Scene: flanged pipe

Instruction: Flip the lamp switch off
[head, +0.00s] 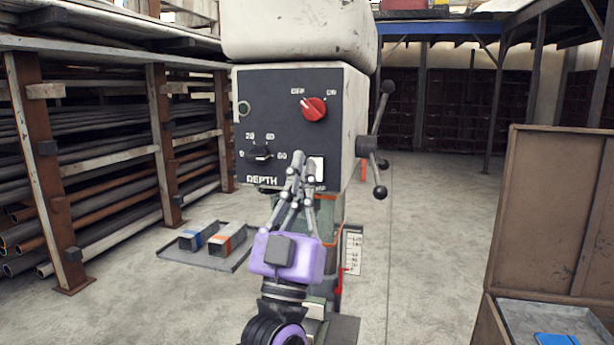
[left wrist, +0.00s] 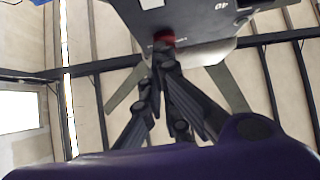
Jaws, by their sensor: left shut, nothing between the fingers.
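A dark control panel (head: 282,95) faces me on the front of a machine head. A small white switch plate (head: 319,165), which looks like the lamp switch, sits at its lower right; the fingers partly cover it, and I cannot tell its position. My left gripper (head: 299,158) is shut and empty, its fingertips pointing up at the panel just left of the plate. I cannot tell if they touch the panel. In the left wrist view, the closed fingers (left wrist: 162,52) point up at the panel's underside and a red part.
A red knob (head: 314,109) is above the switch and a black DEPTH knob (head: 259,153) to its left. A lever handle (head: 379,145) with ball ends sticks out right. Pipe racks stand left, a brown cabinet (head: 550,210) right.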

